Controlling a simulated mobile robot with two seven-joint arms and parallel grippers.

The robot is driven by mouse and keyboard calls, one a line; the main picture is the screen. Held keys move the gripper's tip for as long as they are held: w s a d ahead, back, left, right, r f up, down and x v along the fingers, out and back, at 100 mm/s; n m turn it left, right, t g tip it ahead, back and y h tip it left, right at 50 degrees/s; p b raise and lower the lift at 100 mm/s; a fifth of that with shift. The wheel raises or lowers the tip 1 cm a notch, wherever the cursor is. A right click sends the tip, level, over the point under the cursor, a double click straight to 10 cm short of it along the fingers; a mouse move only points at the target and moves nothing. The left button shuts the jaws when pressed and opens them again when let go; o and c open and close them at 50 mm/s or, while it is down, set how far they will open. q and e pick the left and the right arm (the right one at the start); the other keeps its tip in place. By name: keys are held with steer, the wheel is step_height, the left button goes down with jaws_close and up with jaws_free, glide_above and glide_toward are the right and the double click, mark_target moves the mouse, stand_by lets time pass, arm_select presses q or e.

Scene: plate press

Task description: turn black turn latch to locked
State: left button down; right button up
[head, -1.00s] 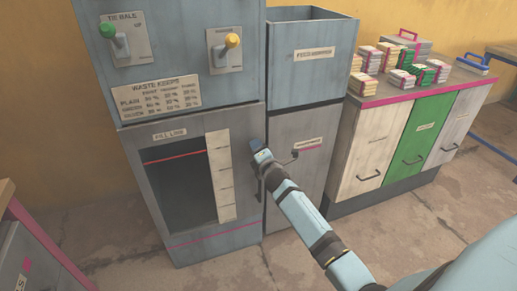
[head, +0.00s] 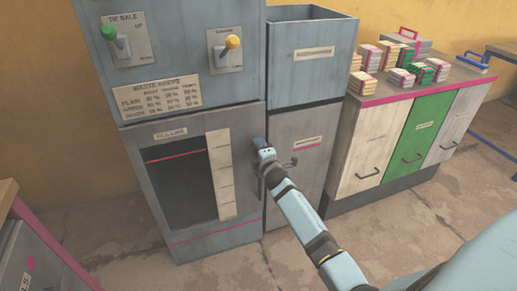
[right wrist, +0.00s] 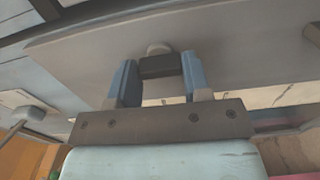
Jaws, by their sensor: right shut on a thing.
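The black turn latch (right wrist: 160,67) shows in the right wrist view as a dark block below a round grey boss, between my two blue fingers. My right gripper (right wrist: 156,82) is shut on it. In the head view my right gripper (head: 262,145) is at the right edge of the grey press door (head: 243,165), and it hides the latch there. I cannot read the latch's exact angle. My left gripper is not in view.
The press has a green-knobbed lever (head: 109,33) and a yellow-knobbed lever (head: 233,42) above. A narrow cabinet with a small handle (head: 290,163) stands just right of my gripper. A drawer counter (head: 380,97) with several banded stacks is farther right.

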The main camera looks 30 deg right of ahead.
steer(key=o, duration=0.9)
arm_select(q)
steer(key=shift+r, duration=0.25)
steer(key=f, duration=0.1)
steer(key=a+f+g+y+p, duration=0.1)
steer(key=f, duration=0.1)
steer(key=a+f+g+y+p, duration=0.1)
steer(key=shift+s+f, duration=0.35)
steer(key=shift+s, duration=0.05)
arm_select(e)
steer(key=v, duration=1.2)
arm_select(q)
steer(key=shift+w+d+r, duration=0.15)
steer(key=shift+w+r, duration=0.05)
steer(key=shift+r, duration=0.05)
